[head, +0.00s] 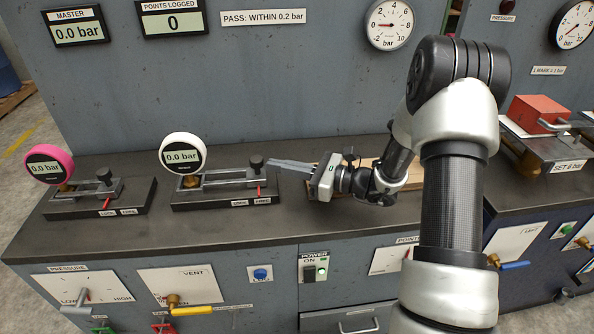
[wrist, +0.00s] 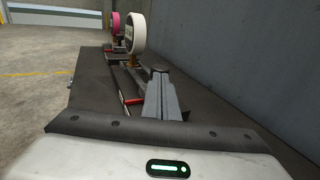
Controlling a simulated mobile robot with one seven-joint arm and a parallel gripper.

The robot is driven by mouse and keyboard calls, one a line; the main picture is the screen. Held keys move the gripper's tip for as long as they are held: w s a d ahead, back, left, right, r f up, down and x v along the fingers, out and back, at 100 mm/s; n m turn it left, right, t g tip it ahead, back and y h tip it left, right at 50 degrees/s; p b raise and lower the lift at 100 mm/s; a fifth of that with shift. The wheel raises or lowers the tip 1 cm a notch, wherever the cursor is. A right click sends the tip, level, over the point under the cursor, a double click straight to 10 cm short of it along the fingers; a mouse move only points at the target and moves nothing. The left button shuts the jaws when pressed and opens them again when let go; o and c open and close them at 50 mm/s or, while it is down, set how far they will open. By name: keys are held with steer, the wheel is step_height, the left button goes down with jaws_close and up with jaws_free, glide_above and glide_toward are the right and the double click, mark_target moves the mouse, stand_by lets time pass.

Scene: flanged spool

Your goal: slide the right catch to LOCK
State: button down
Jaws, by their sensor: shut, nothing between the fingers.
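The right catch has a black knob (head: 257,162) at the right end of a metal frame on a dark base plate (head: 220,202), beside the white round gauge (head: 181,153). Its red pointer (head: 260,193) stands over the right-hand label (head: 263,201), which seems to read FREE; the LOCK label (head: 239,203) is to its left. My gripper (head: 270,163) is shut and empty, its fingertips just right of the knob. In the wrist view the shut fingers (wrist: 160,90) point at the knob (wrist: 160,68) and partly hide the catch; I cannot tell whether they touch it.
A similar left catch with a pink gauge (head: 49,165) stands further left on the dark bench (head: 150,237). A wooden board (head: 360,175) lies under my wrist. The grey panel (head: 280,75) rises behind. Bare bench lies in front of the catches.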

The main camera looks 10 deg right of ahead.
mark_target(258, 180)
steer(key=shift+w+a, duration=0.25)
steer(key=shift+a, duration=0.2)
steer(key=shift+a, duration=0.1)
steer(key=a, duration=0.5)
steer(key=shift+a, duration=0.2)
steer(key=shift+s, duration=0.1)
steer(key=shift+r, duration=0.1)
steer(key=shift+s+d, duration=0.15)
steer(key=shift+d, duration=0.3)
steer(key=p+v, duration=0.1)
steer(key=v, duration=1.2)
steer(key=shift+d, duration=0.2)
